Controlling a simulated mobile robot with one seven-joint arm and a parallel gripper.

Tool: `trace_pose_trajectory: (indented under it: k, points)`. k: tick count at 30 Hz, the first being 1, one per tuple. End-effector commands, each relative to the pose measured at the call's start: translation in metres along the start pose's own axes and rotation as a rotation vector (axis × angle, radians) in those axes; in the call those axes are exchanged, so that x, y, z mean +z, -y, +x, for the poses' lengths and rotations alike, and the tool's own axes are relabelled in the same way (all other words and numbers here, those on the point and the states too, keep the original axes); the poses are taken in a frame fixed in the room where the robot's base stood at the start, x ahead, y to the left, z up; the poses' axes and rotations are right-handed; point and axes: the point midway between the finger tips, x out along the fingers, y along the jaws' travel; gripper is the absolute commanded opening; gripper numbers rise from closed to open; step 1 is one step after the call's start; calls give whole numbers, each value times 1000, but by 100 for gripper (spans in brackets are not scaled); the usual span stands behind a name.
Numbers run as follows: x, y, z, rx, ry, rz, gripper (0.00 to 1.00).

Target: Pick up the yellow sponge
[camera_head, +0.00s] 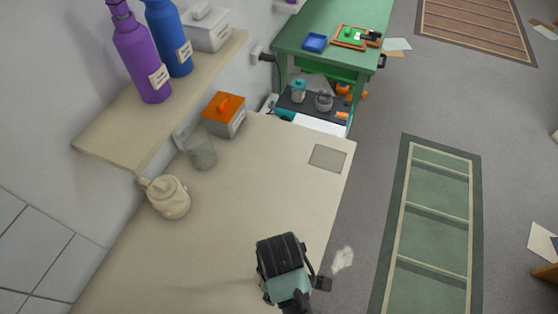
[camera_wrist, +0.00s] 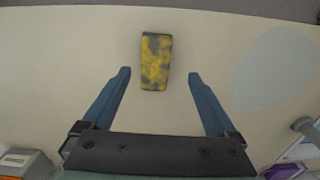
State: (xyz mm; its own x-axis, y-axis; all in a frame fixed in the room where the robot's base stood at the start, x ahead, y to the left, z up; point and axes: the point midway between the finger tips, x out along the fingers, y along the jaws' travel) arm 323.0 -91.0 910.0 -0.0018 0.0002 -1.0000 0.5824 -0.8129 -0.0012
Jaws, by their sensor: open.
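The yellow sponge (camera_wrist: 156,62) shows in the wrist view as a small upright rectangle with yellow and dark grey patches, lying on the beige counter (camera_wrist: 60,60). My gripper (camera_wrist: 159,75) is open, with one blue finger to the left of the sponge and one to the right. The fingers are apart from the sponge, and the sponge lies between and slightly beyond their tips. In the head view my gripper is over the near right part of the counter (camera_head: 230,200), and the sponge is hidden there.
A shelf (camera_head: 115,130) holds purple (camera_head: 140,55) and blue (camera_head: 169,38) bottles. A grey square (camera_head: 327,158) lies near the right edge. The middle counter is clear.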

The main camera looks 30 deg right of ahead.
Motion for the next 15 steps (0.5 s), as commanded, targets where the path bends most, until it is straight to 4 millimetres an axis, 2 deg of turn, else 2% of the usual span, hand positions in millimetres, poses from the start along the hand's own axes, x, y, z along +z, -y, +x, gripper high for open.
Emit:
trace_pose_trajectory:
  k: [5, 15]
  points:
    - [-1, -1, 10, -1, 0, 0, 92]
    - [-3, -7, 50, 0, 0, -1, 92]
